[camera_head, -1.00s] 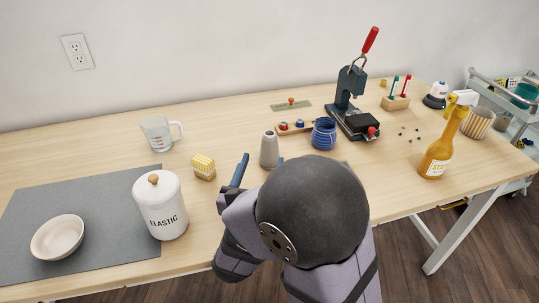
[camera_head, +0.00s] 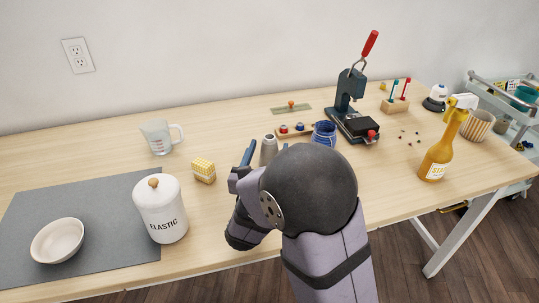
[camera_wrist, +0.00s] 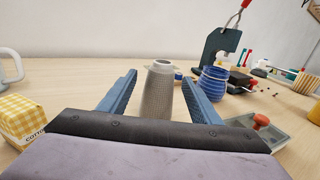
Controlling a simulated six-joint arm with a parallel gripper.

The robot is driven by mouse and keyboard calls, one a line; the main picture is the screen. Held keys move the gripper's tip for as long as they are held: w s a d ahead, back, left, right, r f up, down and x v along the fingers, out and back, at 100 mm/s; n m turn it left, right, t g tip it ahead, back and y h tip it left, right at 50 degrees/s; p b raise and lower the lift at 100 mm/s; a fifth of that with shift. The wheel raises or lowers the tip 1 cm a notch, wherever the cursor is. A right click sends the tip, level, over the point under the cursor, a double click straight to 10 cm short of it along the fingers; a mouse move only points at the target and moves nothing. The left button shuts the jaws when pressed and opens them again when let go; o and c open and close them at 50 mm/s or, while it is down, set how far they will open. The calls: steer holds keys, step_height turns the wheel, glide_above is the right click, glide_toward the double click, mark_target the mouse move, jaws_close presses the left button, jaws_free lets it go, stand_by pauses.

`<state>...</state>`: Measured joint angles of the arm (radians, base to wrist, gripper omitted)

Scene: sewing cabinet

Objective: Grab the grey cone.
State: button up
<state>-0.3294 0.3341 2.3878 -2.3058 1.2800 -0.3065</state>
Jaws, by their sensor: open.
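The grey cone (camera_head: 268,147) stands upright on the table, left of the blue thread jar. It also shows in the wrist view (camera_wrist: 157,92), a ribbed, tapering grey body with a paler top, near the middle. My gripper (camera_wrist: 158,80) is open, with one blue finger to the left of the cone and one to the right. A gap shows on each side between the cone and the fingers. The foot of the cone is hidden by my gripper's body in the wrist view. In the head view my gripper (camera_head: 266,150) is partly hidden by my arm.
A yellow checked box (camera_head: 204,170) and a white elastic canister (camera_head: 160,208) stand to the left. The blue jar (camera_head: 324,133) and a press (camera_head: 352,105) stand to the right. A low clear box with an orange knob (camera_wrist: 260,121) lies close to my right finger.

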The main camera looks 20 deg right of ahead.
mark_target(268, 150)
steer(key=c, duration=1.1)
steer(key=shift+c, duration=0.2)
step_height(268, 150, up, 10)
steer(key=shift+r+p, duration=0.1)
steer(key=shift+p, duration=0.95)
